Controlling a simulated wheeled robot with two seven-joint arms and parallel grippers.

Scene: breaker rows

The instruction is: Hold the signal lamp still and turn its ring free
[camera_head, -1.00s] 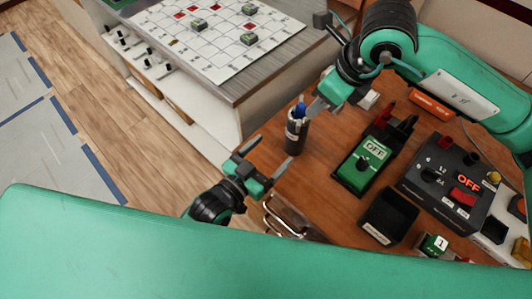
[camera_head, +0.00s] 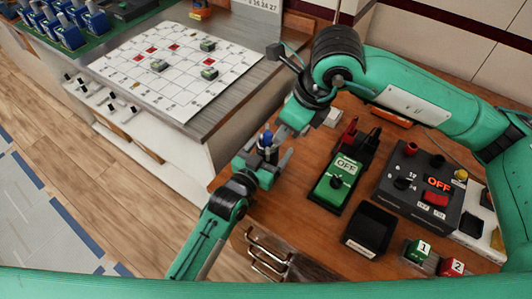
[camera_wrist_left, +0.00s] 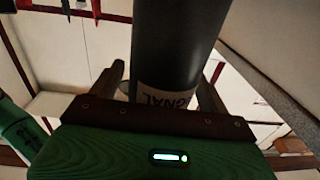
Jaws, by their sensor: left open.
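The signal lamp (camera_head: 267,153) is a dark upright cylinder with a blue top, near the left edge of the wooden bench. In the left wrist view its dark body (camera_wrist_left: 180,42), with a pale "SIGNAL" label, stands between my left fingers. My left gripper (camera_head: 264,158) is open around the lamp body, and the wrist view shows a gap beside the left finger. My right gripper (camera_head: 279,134) is at the lamp's blue top, coming from the upper right. Its fingertips overlap the top, so I cannot tell whether they grip it. The ring cannot be made out clearly.
A green switch box marked OFF (camera_head: 336,184), an empty black bin (camera_head: 371,231) and a dark control box (camera_head: 418,190) stand to the right. Numbered green (camera_head: 418,252) and red (camera_head: 452,266) blocks sit at the front right. A counter with a white grid sheet (camera_head: 190,50) is behind left.

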